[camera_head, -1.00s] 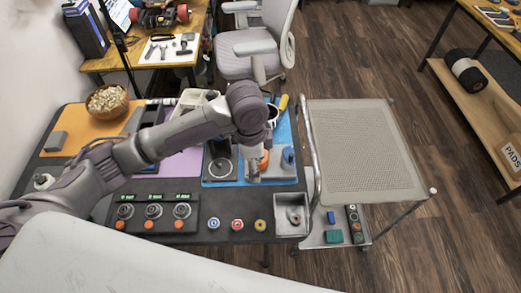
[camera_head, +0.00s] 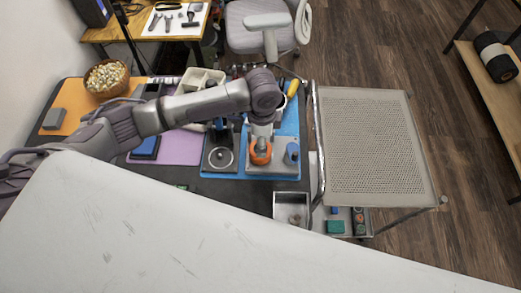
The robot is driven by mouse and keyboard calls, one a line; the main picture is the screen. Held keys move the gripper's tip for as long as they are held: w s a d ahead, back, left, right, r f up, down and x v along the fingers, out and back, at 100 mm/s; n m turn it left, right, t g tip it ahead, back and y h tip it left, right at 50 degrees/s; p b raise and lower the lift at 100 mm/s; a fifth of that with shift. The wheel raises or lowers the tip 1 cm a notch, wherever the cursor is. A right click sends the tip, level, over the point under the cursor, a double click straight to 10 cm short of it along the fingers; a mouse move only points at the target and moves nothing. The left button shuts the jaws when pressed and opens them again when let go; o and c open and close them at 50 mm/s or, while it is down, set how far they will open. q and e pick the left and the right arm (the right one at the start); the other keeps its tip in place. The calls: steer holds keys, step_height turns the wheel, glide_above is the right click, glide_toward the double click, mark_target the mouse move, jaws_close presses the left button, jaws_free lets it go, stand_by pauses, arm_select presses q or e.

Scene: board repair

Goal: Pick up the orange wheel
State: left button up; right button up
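The arm and gripper cover the wheel's upper part. I cannot see its fingertips clearly enough to tell whether they are open or shut on it. My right gripper is not in view.
A black stand with a round disc (camera_head: 221,158) sits left of the wheel. A white divided box (camera_head: 204,80) and a yellow-handled tool (camera_head: 293,88) are behind. A metal bin (camera_head: 291,207) is in front. A mesh-topped cart (camera_head: 372,145) stands empty-topped at right.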

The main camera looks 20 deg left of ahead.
mark_target(253, 147)
arm_select(q)
step_height(253, 147, down, 2)
steer(key=shift+s+a+f+p, duration=0.15)
steer(key=shift+f+p, duration=0.1)
steer(key=shift+p, duration=0.25)
step_height(253, 147, down, 2)
steer(key=shift+f, duration=0.55)
steer(key=shift+c, duration=0.2)
steer(key=c, duration=0.8)
steer(key=shift+c, duration=0.3)
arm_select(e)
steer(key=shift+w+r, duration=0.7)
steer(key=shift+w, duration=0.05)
